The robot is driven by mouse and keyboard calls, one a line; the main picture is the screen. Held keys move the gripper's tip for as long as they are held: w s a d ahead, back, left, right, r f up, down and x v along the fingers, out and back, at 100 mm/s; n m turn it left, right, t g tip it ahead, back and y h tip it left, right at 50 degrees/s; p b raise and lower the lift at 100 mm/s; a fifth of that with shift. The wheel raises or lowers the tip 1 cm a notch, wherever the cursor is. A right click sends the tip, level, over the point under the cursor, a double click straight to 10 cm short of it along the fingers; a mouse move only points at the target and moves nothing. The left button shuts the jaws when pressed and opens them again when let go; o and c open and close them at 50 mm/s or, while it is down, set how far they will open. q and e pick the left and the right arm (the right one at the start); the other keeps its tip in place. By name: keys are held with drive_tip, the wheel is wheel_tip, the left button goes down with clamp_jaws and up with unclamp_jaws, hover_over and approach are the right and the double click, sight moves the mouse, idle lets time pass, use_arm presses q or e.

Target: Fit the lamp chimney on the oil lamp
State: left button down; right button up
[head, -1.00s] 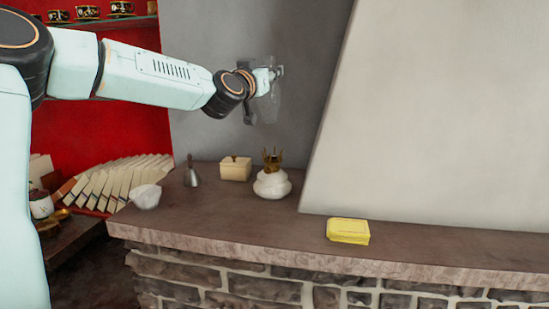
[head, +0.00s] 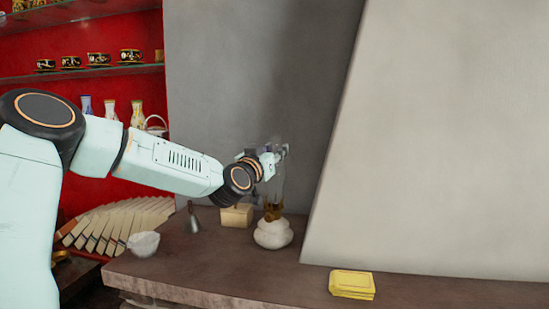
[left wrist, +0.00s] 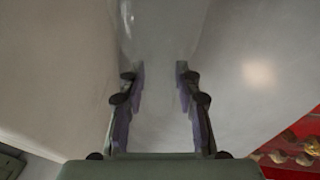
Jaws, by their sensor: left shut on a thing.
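The glass lamp chimney (head: 277,186) is clear and hard to make out against the grey wall. My left gripper (head: 272,163) is shut on it and holds it roughly upright above the oil lamp (head: 272,234). The lamp has a round white body and a brass burner (head: 273,210) on top. The chimney's lower end appears at the burner prongs; I cannot tell whether it touches or surrounds them. In the left wrist view, the two fingers (left wrist: 160,85) stand either side of the faint glass. My right gripper is not in view.
The lamp stands on a stone-edged ledge (head: 210,270). Close by are a cream box (head: 237,216), a small grey bell (head: 193,220) and a white bowl (head: 143,244). A yellow stack (head: 352,283) lies to the right. A pale sloping wall (head: 430,150) rises behind.

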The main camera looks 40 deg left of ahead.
use_arm(q)
drive_tip(key=shift+s+a+f, duration=0.1)
drive_tip(key=shift+s+f, duration=0.05)
drive_tip(key=shift+f, duration=0.7)
drive_tip(key=shift+a, duration=0.2)
drive_tip(key=shift+f, duration=0.2)
drive_tip(key=c, duration=1.3)
unclamp_jaws()
drive_tip(key=shift+w+d, duration=0.1)
drive_tip(key=shift+w, duration=0.1)
drive_tip(key=o, duration=0.4)
drive_tip(key=shift+s+d+r, duration=0.1)
drive_tip(key=shift+d+r, duration=0.05)
drive_tip(key=shift+c, duration=0.2)
drive_tip(key=shift+a, duration=0.2)
